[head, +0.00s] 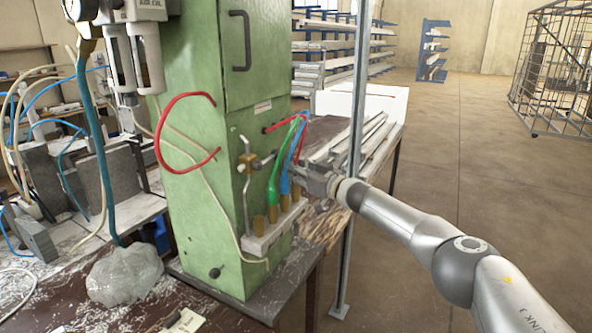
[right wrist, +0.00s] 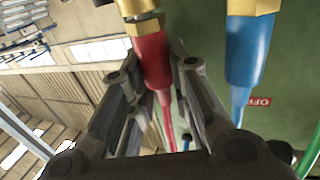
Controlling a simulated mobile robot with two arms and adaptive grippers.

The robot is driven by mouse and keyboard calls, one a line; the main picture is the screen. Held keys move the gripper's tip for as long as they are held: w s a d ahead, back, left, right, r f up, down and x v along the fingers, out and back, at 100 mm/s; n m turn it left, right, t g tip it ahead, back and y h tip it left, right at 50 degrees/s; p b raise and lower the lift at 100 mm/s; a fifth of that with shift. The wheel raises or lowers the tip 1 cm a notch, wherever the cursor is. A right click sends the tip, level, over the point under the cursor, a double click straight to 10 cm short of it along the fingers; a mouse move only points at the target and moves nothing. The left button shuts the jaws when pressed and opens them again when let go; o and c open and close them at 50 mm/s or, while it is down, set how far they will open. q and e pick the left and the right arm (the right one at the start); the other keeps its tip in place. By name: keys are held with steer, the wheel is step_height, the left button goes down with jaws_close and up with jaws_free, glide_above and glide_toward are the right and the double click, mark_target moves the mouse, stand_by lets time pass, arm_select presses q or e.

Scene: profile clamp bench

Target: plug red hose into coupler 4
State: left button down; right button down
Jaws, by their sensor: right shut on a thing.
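The coupler block (head: 262,238) is a pale bar low on the green cabinet's front, with a row of brass couplers (head: 259,226). The green hose (head: 273,185) and the blue hose (head: 284,178) come down to couplers in the row. My right gripper (right wrist: 157,100) is shut around the red hose (right wrist: 152,60), just beside the blue hose (right wrist: 243,60). The red hose's end is at a brass fitting (right wrist: 140,7); I cannot tell how far it is seated. My left gripper is out of view.
A green cabinet (head: 205,220) stands on the bench. A brass valve (head: 247,160) sticks out near the hoses. A grey upright post (head: 358,90) stands close behind my right arm. Metal profiles (head: 365,145) lie on a table behind.

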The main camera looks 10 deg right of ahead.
steer(key=shift+f, duration=0.4)
steer(key=c, duration=1.3)
jaws_free()
steer(key=shift+w, duration=0.1)
steer(key=shift+r, duration=0.1)
